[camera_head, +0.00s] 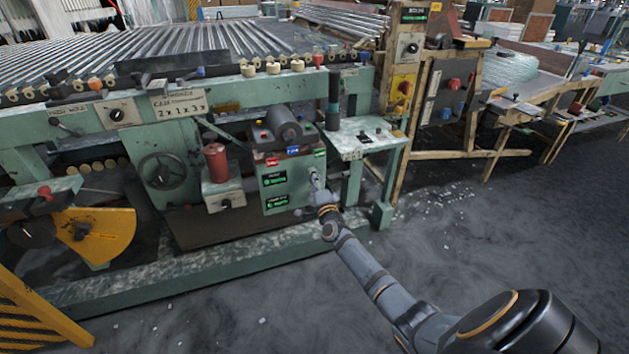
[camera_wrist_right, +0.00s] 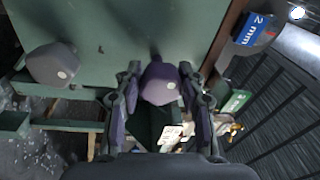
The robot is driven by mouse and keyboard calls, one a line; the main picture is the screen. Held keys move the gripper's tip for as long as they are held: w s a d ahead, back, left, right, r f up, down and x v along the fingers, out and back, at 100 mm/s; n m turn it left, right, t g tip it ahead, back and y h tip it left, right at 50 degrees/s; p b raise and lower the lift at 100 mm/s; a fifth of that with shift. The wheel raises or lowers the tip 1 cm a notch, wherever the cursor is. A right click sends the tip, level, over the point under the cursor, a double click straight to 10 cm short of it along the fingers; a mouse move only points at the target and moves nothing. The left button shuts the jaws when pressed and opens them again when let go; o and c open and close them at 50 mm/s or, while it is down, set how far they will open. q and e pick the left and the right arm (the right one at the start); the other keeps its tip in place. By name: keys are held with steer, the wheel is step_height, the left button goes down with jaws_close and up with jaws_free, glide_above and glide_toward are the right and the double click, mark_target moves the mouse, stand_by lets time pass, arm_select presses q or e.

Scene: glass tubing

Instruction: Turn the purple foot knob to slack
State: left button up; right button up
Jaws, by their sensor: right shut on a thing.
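The purple knob (camera_wrist_right: 160,82) is in the middle of the right wrist view, with a small pale dot on its face. My right gripper (camera_wrist_right: 158,88) has one finger on each side of the knob and is shut on it. In the head view my right gripper (camera_head: 316,180) reaches the right side of the green machine box (camera_head: 290,195). The knob cannot be made out there, as the gripper covers that spot. My left gripper is not in view.
A grey knob (camera_wrist_right: 52,65) with a pale dot sits left of the purple one on the same green panel. A blue "2 mm" label (camera_wrist_right: 257,28) and a green label (camera_wrist_right: 235,101) are at the right. A green side table (camera_head: 362,138) stands close to my right gripper. The floor in front is open.

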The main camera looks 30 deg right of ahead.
steer(key=n, duration=0.3)
steer(key=shift+f+y, duration=0.1)
steer(key=shift+y, duration=0.2)
steer(key=shift+n+t, duration=0.3)
steer(key=shift+n, duration=0.8)
steer(key=n+y, duration=0.1)
steer(key=n, duration=0.3)
steer(key=shift+p, duration=0.35)
steer(key=shift+n, duration=0.6)
steer(key=n+y+p, duration=0.1)
steer(key=n, duration=0.4)
steer(key=shift+d+n+p, duration=0.1)
steer(key=shift+n+p, duration=0.2)
steer(key=shift+n, duration=0.1)
arm_select(q)
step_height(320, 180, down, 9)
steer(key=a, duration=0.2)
steer(key=shift+p, duration=0.35)
arm_select(e)
steer(key=shift+f+n+y, duration=0.1)
steer(key=shift+n+y, duration=0.3)
steer(key=shift+n, duration=1)
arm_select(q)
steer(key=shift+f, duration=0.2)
arm_select(e)
steer(key=o, duration=1.2)
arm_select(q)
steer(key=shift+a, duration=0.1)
